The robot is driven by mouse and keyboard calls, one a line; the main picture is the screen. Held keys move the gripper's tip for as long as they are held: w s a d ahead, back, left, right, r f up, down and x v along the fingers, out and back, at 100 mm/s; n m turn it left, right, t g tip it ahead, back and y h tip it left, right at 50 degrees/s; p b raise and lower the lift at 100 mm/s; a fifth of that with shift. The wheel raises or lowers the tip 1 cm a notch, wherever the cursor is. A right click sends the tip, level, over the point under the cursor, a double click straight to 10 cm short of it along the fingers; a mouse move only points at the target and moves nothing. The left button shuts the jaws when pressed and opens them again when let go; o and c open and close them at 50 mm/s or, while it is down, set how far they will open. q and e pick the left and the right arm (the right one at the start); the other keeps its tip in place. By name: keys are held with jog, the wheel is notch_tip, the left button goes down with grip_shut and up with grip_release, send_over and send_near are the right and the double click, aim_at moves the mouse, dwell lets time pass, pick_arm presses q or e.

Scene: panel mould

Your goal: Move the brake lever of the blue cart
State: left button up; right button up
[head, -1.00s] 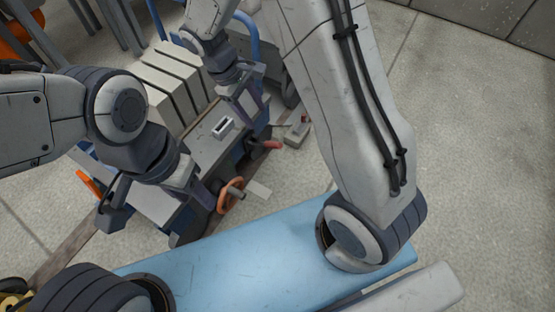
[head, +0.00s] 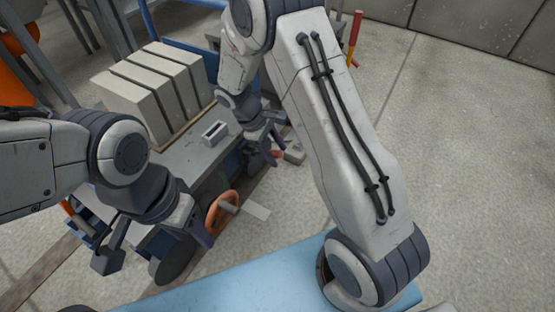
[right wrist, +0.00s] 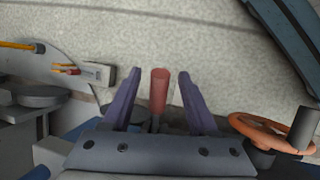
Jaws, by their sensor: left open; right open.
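The blue cart (head: 188,158) stands at the left centre of the head view, with a grey deck. Its brake lever has a red grip (right wrist: 159,92), upright in the right wrist view. In the head view the grip (head: 277,154) is mostly hidden by my right gripper. My right gripper (head: 279,146) is open at the cart's right side. In the right wrist view its fingers stand on either side of the red grip, with a gap on both sides. My left gripper (head: 153,249) is open and empty near the cart's front end.
Several grey blocks (head: 140,100) and a small grey box (head: 214,133) sit on the cart. An orange handwheel (head: 221,211) is on its near side. A grey device (right wrist: 98,73) lies on the floor by the lever. A red-and-yellow post (head: 355,40) stands behind. Floor to the right is clear.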

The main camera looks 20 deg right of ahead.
jog(key=shift+s+d+f, duration=0.1)
jog(key=shift+d+f, duration=0.15)
jog(key=shift+f, duration=0.35)
grip_shut()
dwell(1.1)
